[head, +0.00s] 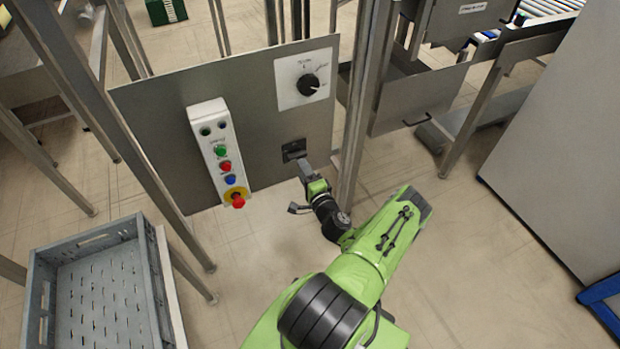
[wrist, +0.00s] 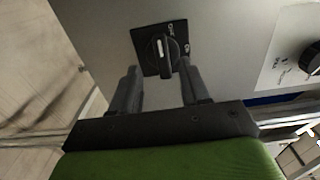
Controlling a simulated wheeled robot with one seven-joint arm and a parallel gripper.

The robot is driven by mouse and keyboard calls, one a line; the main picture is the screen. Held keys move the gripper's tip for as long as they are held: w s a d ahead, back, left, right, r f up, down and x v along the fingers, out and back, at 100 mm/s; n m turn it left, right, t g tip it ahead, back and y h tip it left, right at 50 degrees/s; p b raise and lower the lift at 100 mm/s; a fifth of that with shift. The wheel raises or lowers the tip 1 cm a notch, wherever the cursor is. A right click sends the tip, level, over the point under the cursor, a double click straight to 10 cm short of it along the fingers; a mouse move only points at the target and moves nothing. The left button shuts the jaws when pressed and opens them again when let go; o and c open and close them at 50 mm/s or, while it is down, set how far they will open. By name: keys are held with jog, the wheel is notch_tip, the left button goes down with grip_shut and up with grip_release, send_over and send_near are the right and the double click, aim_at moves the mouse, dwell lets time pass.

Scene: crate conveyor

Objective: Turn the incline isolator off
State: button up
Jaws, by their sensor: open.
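The isolator is a small black square plate with a rotary handle (head: 293,150), low on the grey panel in the head view. In the wrist view its black handle (wrist: 162,48) carries a white mark and points roughly up and down the picture. Small white lettering sits on the plate's right side, too blurred to read surely. My gripper (head: 303,166) is at the isolator, just below it in the head view. In the wrist view my gripper (wrist: 158,68) is open, with one finger on each side of the handle's lower end. I cannot tell whether the fingers touch it.
A white button box (head: 213,135) with coloured buttons and a red emergency stop (head: 238,201) is to the left on the panel (head: 160,115). A black selector dial (head: 308,85) is above the isolator. A metal post stands close right of it. A grey crate (head: 150,270) is at lower left.

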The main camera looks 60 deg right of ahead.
jog(key=p+v, duration=0.1)
jog(key=v, duration=0.6)
jog(key=shift+s+a+p, duration=0.2)
jog(key=shift+s+p, duration=0.1)
jog(key=shift+p, duration=0.1)
jog(key=shift+r, duration=0.1)
